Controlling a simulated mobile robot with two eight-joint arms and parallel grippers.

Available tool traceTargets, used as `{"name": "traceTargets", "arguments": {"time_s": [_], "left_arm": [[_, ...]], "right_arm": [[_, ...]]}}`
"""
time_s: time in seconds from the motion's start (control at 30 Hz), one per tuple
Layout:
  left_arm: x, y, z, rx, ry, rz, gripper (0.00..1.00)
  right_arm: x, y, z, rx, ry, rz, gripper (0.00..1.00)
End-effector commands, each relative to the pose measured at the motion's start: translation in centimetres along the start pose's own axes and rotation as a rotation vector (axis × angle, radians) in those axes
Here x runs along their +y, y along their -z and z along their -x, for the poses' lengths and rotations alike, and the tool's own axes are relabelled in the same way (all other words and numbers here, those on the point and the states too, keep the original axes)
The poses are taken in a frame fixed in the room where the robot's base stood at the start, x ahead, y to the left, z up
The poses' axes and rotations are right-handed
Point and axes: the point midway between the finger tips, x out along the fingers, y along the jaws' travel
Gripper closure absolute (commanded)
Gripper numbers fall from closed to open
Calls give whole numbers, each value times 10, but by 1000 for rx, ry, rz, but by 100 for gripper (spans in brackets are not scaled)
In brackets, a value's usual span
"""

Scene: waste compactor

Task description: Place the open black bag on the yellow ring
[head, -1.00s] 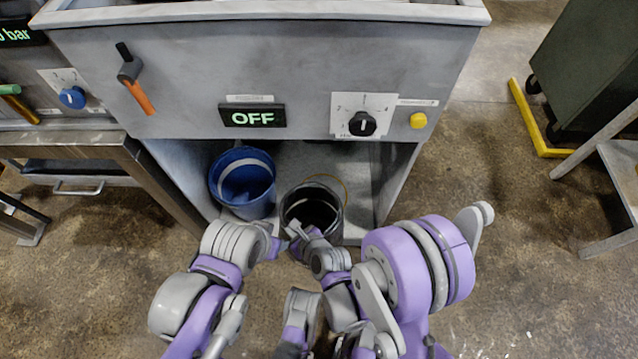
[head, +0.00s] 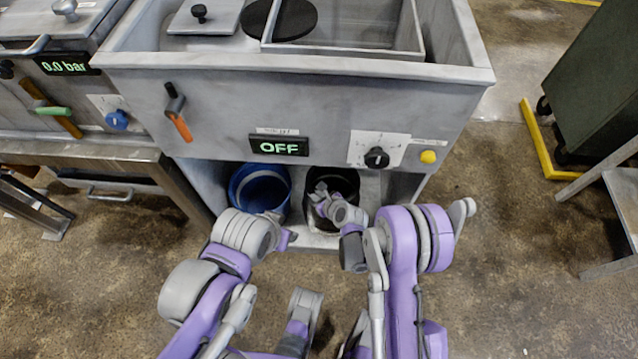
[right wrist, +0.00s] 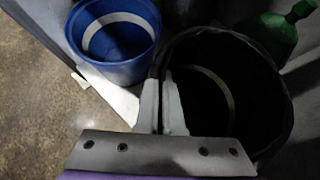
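A black, open-topped container (head: 346,180) stands in the bay under the machine; I cannot tell bag from bucket. It also shows in the right wrist view (right wrist: 205,110), with a pale band inside. My right gripper (head: 318,190) is at its left rim in the head view. In the right wrist view the fingers (right wrist: 160,82) are close together, with the dark rim running between them; whether they pinch it is unclear. My left gripper (head: 288,238) is low in front of the blue bucket, mostly hidden by its own arm. I cannot make out a yellow ring now.
A blue bucket (head: 250,185) stands just left of the black container. A green bottle (right wrist: 270,35) is close behind it. The machine front (head: 215,125) with its OFF display overhangs the bay. Bare floor (head: 500,240) lies to the right.

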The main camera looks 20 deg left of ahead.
Motion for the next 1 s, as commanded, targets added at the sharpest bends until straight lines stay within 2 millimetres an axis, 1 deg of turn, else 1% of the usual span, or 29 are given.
{"name": "traceTargets", "arguments": {"time_s": [0.03,0.1,0.2,0.3,0.43,0.6,0.67,0.9,1.0], "left_arm": [[0,0,0,0,0,0,50],[0,0,0,0,0,0,50],[0,0,-1,0,0,0,50],[0,0,-1,0,0,0,50],[0,-1,-2,-1,0,0,50],[0,-2,-8,-3,0,0,50],[0,-3,-9,-3,0,0,50],[0,-3,-8,-3,0,0,50],[0,-4,-11,-4,0,0,50]], "right_arm": [[-11,-4,-7,0,1,-2,100],[-24,-10,-14,0,1,0,100],[-37,-16,-23,0,0,-2,100],[-43,-20,-27,0,0,0,100],[-45,-17,-31,0,-1,0,100],[-44,2,-46,0,-1,0,100],[-44,6,-50,0,0,0,100],[-44,7,-50,0,0,0,100],[-44,9,-51,0,0,0,100]]}}
